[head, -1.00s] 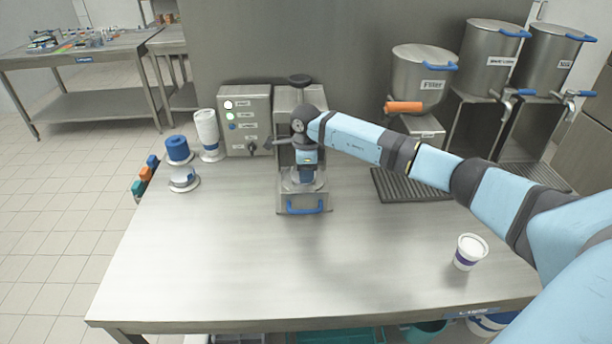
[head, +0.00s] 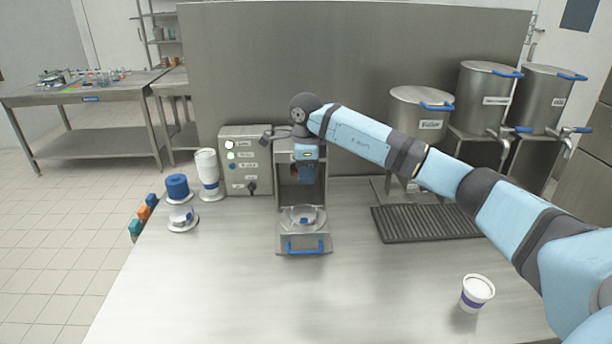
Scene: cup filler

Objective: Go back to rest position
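My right arm reaches in from the right across the table. Its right gripper (head: 304,176) points down in front of the cup machine (head: 314,168), above the open drawer with a blue handle (head: 304,247). A round clear holder or lid (head: 303,217) sits in the drawer, apart from the gripper. The fingers are small and dark, so I cannot tell whether they are open or shut. My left gripper is not in view. A white cup with a purple band (head: 477,292) stands upright at the table's right front.
A control box (head: 246,160) with lit buttons stands left of the machine. Left of it are a white cup stack (head: 208,174), a blue spool-like stack (head: 177,187) and a small dish (head: 182,219). A drip grate (head: 425,223) and steel tanks (head: 421,116) are right. The table's front middle is clear.

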